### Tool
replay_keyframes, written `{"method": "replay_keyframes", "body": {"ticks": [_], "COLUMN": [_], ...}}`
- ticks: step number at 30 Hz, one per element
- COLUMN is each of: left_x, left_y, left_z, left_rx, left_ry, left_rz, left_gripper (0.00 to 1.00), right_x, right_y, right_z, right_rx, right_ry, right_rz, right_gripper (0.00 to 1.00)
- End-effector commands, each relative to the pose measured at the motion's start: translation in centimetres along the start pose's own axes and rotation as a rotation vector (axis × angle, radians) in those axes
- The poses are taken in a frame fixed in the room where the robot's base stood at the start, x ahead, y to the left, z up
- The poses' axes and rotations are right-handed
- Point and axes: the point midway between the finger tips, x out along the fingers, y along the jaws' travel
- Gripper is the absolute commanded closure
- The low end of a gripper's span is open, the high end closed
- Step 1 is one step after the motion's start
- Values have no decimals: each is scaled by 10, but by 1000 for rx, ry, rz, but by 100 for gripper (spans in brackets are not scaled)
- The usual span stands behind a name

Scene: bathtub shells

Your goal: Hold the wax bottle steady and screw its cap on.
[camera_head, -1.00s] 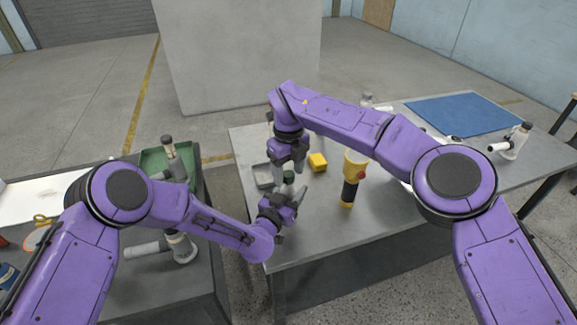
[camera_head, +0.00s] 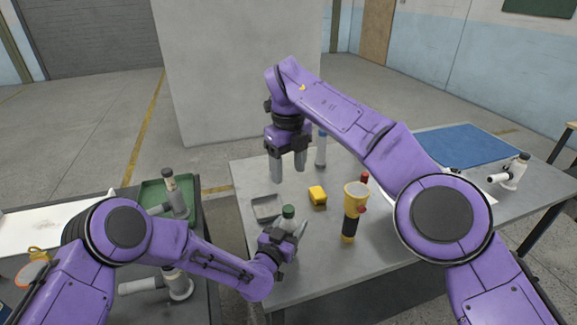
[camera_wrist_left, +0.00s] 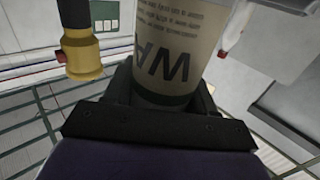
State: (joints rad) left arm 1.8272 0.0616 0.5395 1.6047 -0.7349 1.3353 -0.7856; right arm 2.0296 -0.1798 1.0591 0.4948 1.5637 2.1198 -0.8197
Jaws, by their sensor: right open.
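The wax bottle (camera_wrist_left: 178,45) stands between the fingers of my left gripper (camera_head: 292,236), which is shut on its body. In the left wrist view its pale label and part of the lettering fill the middle. The green cap (camera_head: 288,211) sits on top of the bottle, just above the left fingers. How tightly it sits cannot be told. My right gripper (camera_head: 288,168) is open and empty. It points down above the cap with a clear gap between them.
On the table (camera_head: 310,265) are a grey tray (camera_head: 266,199), a yellow block (camera_head: 317,196), a yellow and black flashlight (camera_head: 350,215) and a blue mat (camera_head: 465,145). A white device (camera_head: 513,175) stands at right. A green tray (camera_head: 154,192) is on the left table.

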Motion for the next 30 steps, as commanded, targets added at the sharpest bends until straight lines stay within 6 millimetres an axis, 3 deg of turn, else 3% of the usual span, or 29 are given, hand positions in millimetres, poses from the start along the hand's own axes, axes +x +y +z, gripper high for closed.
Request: {"method": "replay_keyframes", "body": {"ticks": [1, 3, 14, 24, 30], "left_x": [0, 0, -5, -73, -100], "left_y": [0, 0, 0, 0, 0], "left_z": [1, 1, 2, 4, 2], "left_rx": [0, 0, 1, 1, 0], "left_ry": [-2, -2, -2, -2, -2], "left_rz": [1, 1, 2, 1, 0], "left_gripper": [32, 15, 15, 15, 15], "right_x": [0, 0, 3, 24, 30], "right_y": [0, 0, 0, 0, 0], "right_z": [0, 0, 0, 0, 0], "right_rx": [0, 0, 0, 0, 0], "right_ry": [0, 0, 0, 0, 0], "right_rz": [0, 0, 0, 0, 0], "right_gripper": [39, 39, 39, 39, 39]}}
